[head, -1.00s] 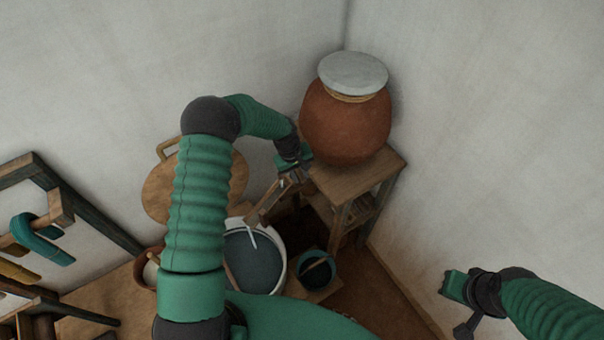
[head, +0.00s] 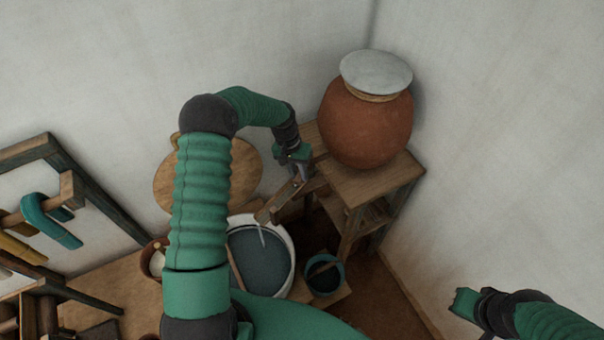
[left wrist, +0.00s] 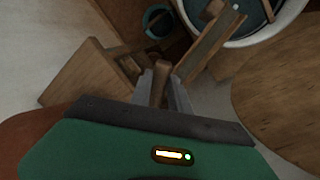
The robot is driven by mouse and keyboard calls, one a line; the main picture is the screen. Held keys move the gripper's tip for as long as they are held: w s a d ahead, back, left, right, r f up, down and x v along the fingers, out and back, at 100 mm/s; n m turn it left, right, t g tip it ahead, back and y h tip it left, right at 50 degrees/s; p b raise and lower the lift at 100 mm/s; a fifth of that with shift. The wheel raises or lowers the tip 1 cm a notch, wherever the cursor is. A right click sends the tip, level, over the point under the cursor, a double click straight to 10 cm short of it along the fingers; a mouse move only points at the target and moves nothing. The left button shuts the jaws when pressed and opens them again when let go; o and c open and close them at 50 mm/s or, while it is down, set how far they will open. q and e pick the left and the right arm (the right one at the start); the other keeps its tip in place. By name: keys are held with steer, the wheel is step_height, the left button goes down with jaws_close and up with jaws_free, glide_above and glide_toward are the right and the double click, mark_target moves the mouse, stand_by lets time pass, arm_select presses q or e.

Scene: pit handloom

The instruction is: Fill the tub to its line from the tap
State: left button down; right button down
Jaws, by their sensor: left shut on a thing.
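A thin pale stream (head: 262,236) falls from the tap's wooden spout (head: 279,203) into the tub. My left gripper (head: 296,170) is above the spout's upper end. In the left wrist view its fingers (left wrist: 162,88) are shut on a wooden peg, the tap's handle (left wrist: 161,72), beside the spout (left wrist: 208,48). The tub shows there at the top right (left wrist: 285,28). I cannot make out its fill line. My right gripper (head: 466,304) is at the lower right, its jaws unclear.
A clay jar (head: 365,125) with a grey lid stands on a wooden stand (head: 372,180) in the corner. A small dark bucket (head: 324,273) is right of the tub. A round wooden lid (head: 240,172) leans on the wall.

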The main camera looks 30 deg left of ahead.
arm_select(q)
steer(key=shift+s+f, duration=0.15)
steer(key=shift+s, duration=0.1)
steer(key=c, duration=1.5)
jaws_free()
steer(key=shift+a, duration=0.1)
steer(key=shift+o, duration=1.3)
steer(key=shift+r, duration=0.2)
steer(key=shift+w+a+r, duration=0.1)
steer(key=shift+a+r, duration=0.05)
steer(key=shift+r, duration=0.2)
steer(key=a+r+b, duration=0.3)
steer(key=r, duration=1.2)
steer(key=shift+s+r+b, duration=0.35)
steer(key=shift+a, duration=0.1)
